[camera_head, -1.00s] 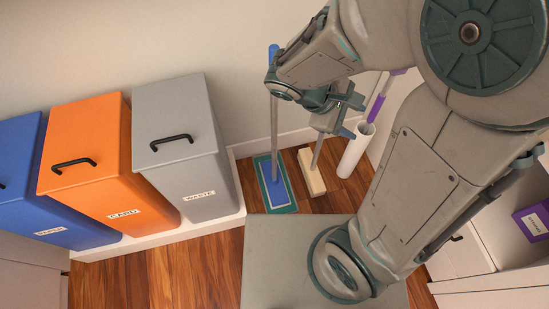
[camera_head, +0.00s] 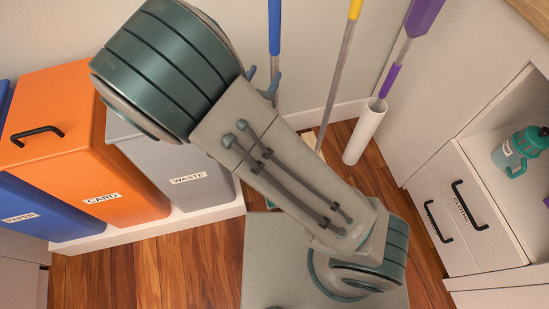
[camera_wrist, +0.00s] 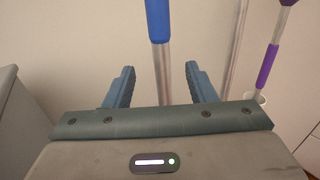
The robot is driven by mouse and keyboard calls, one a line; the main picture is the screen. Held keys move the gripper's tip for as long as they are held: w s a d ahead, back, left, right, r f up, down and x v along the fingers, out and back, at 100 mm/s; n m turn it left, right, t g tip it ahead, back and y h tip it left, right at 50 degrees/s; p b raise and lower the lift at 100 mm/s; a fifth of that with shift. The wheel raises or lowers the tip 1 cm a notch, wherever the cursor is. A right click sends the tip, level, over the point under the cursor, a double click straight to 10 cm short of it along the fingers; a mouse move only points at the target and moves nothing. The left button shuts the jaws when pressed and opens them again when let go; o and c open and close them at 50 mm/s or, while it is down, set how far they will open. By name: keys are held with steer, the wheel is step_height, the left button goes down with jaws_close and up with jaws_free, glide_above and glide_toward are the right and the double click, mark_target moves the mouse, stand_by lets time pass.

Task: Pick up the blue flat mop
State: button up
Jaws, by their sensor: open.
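The blue flat mop stands upright near the wall; its blue grip and metal pole (camera_head: 275,28) show in the head view. Its lower pole and flat head are hidden behind my arm. In the wrist view its blue grip (camera_wrist: 158,20) rises at the top, with the silver pole below it, lined up with the gap between my fingers. My gripper (camera_wrist: 160,68) is open, with one finger on each side of the pole in the picture. I cannot tell how deep the pole sits between them. In the head view only the blue-grey fingertips (camera_head: 264,80) show past my arm.
A yellow-topped pole (camera_head: 349,30) stands just right of the mop. A purple-handled tool (camera_head: 405,50) stands in a white tube (camera_head: 365,132). Grey waste (camera_head: 180,165), orange card (camera_head: 75,140) and blue paper (camera_head: 40,205) bins stand left. Drawers (camera_head: 470,220) are at right.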

mark_target(272, 62)
steer(key=x, duration=0.4)
steer(key=shift+b, duration=0.3)
steer(key=x, duration=0.2)
steer(key=b+x, duration=0.1)
steer(key=x, duration=0.2)
steer(key=shift+w+d+r, duration=0.15)
steer(key=shift+w+r, duration=0.1)
steer(key=shift+w, duration=0.05)
steer(key=c, duration=1.1)
